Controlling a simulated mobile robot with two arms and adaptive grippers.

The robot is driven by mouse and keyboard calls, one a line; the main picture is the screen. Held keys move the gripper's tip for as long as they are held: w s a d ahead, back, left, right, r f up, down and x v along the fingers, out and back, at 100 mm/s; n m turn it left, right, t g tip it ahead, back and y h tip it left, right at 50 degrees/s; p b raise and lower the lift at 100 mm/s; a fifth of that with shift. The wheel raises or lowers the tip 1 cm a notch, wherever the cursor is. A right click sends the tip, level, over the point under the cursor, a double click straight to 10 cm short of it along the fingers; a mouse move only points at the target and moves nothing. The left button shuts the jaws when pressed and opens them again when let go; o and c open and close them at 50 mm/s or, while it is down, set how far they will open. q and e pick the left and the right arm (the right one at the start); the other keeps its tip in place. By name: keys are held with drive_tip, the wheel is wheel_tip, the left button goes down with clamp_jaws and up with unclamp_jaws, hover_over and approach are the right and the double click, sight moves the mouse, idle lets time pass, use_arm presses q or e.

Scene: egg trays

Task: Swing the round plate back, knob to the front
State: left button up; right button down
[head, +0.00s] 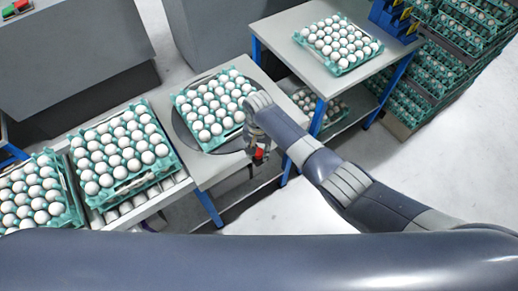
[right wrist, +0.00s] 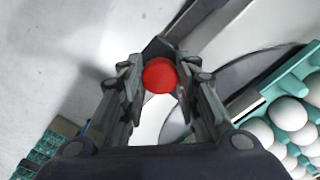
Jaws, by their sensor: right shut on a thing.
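The round plate (head: 186,136) is a grey disc set in the light table top. A teal tray of white eggs (head: 180,98) sits on it and hides most of it. The red knob (head: 259,153) is at the front right side of the plate. My right gripper (head: 258,148) is at the knob. In the right wrist view the red knob (right wrist: 160,75) sits between the two fingers of the right gripper (right wrist: 158,82), which are shut on it. The plate's edge (right wrist: 235,78) shows there beside the tray. My left gripper is not in view.
Egg trays stand on the roller conveyor (head: 147,207) at the left. A side table (head: 290,53) at the upper right bears another egg tray, with eggs on its lower shelf. Stacked trays (head: 440,75) stand at the far right. The floor (head: 280,215) in front is partly clear.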

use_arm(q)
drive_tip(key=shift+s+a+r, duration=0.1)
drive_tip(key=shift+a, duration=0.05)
use_arm(e)
drive_tip(key=shift+s+a, duration=0.15)
drive_tip(key=shift+a, duration=0.05)
drive_tip(key=c, duration=1.2)
unclamp_jaws()
drive_tip(key=shift+a, duration=0.1)
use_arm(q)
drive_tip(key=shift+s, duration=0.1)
use_arm(e)
wheel_tip(320, 180, up, 12)
